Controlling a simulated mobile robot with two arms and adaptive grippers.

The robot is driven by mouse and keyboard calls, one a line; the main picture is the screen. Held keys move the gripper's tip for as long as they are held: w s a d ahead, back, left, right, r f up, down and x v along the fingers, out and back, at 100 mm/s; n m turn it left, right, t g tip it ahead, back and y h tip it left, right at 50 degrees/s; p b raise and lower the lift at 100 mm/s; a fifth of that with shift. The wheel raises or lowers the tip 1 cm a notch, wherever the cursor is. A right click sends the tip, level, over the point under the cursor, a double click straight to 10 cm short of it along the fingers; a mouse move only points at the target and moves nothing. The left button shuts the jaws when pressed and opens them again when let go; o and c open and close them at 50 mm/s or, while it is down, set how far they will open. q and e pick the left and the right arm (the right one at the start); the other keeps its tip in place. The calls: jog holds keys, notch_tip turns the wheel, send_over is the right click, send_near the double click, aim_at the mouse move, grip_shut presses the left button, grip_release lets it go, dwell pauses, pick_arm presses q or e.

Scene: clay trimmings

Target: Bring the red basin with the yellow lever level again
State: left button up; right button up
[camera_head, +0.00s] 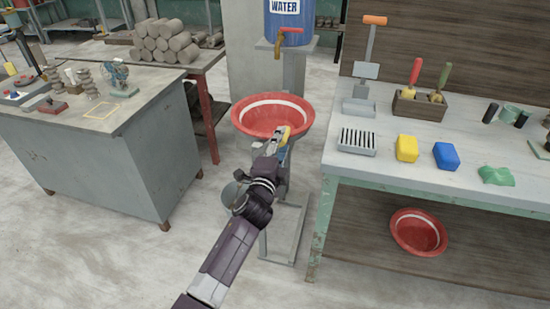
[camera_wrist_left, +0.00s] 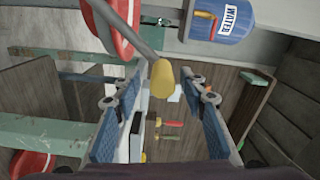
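The red basin (camera_head: 252,122) with a white band sits on a grey stand below the tap in the head view. Whether it is tilted is hard to tell. Its yellow lever (camera_head: 284,133) is at the basin's front right, partly hidden by my left gripper (camera_head: 275,147). In the left wrist view the lever is a grey rod with a yellow knob (camera_wrist_left: 163,79), and part of the red basin (camera_wrist_left: 122,25) shows at upper left. My left gripper (camera_wrist_left: 160,105) is open, its blue pads apart on either side of the knob. No closed grip shows. My right gripper is not in view.
A blue water barrel (camera_head: 288,22) with an orange tap (camera_head: 287,36) stands behind the basin. The right workbench (camera_head: 378,177) holds tools and yellow and blue blocks; another red basin (camera_head: 419,232) is beneath. A grey table (camera_head: 140,140) stands left.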

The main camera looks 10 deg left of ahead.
pick_arm(q)
jog(key=s, duration=0.9)
jog(key=shift+a, duration=0.15)
jog(key=s+f+n+g, duration=0.1)
jog(key=s+f+g, duration=0.1)
jog(key=f, duration=0.8)
jog(key=s+f+n+g, duration=0.2)
jog(key=f, duration=0.8)
jog(key=s+a+f+n+g, duration=0.1)
jog(key=s+f+n+g, duration=0.15)
jog(key=s+f, duration=0.65)
jog(key=s+a+f+n+g, duration=0.1)
jog(key=s+a+f+g, duration=0.3)
jog(key=f, duration=0.8)
jog(key=s+a+f+n+g, duration=0.1)
jog(key=s+f, duration=0.5)
jog(key=s, duration=0.7)
jog(key=s+a+f+n+g, duration=0.1)
jog(key=s+f+n+g, duration=0.2)
jog(key=s, duration=1)
jog(key=s+a+f+n+g, duration=0.1)
jog(key=s+f+n+g, duration=0.1)
jog(key=s+f, duration=0.8)
jog(key=s+n, duration=0.1)
jog(key=s, duration=0.2)
jog(key=shift+a+n+y+p, duration=0.3)
jog(key=shift+a+n+p, duration=0.05)
jog(key=shift+a, duration=0.05)
jog(key=shift+w+g, duration=0.1)
jog(key=shift+g, duration=0.15)
